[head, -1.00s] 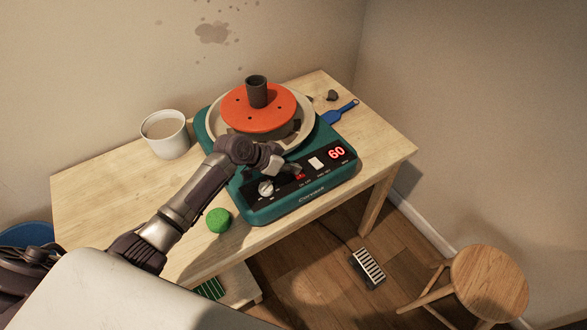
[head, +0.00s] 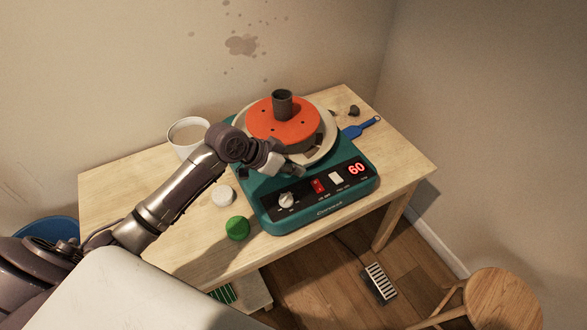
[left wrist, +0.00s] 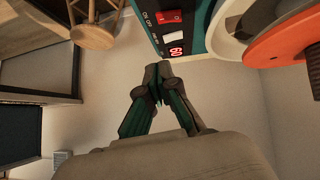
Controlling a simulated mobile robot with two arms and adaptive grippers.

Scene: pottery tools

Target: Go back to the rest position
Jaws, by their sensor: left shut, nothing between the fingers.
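My left gripper (head: 290,168) is shut and empty. In the head view it hangs in front of the orange wheel plate, above the teal pottery wheel (head: 325,205). The orange disc (head: 283,122) carries a dark cylinder (head: 282,104) standing upright. The control panel shows a knob (head: 286,199), a red switch (head: 319,186) and a white switch (head: 336,178). My right gripper is not in view.
A white cup (head: 187,136) stands behind my left arm. A green ball (head: 237,228) and a whitish round piece (head: 223,196) lie on the wooden table (head: 115,195). A blue tool (head: 360,128) lies at right. A stool (head: 500,298) and pedal (head: 379,283) are on the floor.

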